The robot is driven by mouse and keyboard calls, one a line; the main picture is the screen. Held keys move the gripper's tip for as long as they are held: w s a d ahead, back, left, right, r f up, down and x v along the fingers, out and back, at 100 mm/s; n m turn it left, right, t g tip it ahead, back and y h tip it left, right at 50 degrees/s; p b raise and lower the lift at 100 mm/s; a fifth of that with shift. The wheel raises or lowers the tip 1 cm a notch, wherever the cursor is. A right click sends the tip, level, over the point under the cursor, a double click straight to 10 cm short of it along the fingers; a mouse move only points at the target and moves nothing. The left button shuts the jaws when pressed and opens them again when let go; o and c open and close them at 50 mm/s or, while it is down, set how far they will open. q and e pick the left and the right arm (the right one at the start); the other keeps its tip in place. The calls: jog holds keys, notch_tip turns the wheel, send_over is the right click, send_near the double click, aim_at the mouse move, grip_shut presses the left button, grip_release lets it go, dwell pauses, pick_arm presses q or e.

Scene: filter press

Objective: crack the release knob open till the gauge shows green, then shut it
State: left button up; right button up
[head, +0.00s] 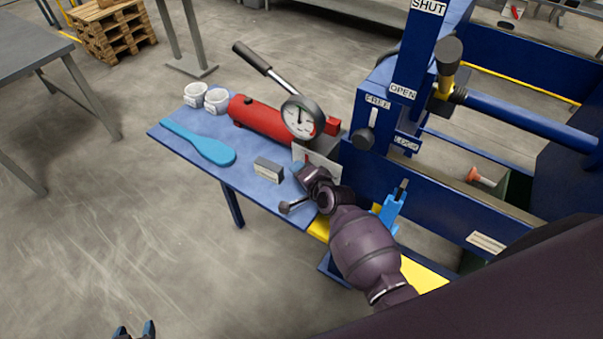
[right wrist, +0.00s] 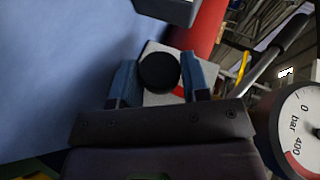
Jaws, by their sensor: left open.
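The round black release knob (right wrist: 158,72) sits on a pale block in the right wrist view, between the blue fingers of my right gripper (right wrist: 160,82). The fingers are shut on its two sides. In the head view my right gripper (head: 298,170) is in front of the pump's pale plate and hides the knob. The gauge (head: 299,118) stands on the red pump (head: 262,118); its dark needle is too small to read exactly. In the right wrist view the gauge (right wrist: 302,130) shows "0", "bar", "400" and a red band. My left gripper (head: 135,329) is open and empty at the bottom left.
The pump's long lever (head: 265,68) rises behind. The blue press frame (head: 410,185) stands close on the right.

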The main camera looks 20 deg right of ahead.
jog(key=shift+o, duration=0.3)
jog(key=shift+s+d+r, duration=0.1)
jog(key=shift+s+r, duration=0.1)
jog(key=shift+s, duration=0.3)
jog(key=v, duration=0.9)
jog(key=shift+s+r, duration=0.25)
jog(key=shift+s, duration=0.1)
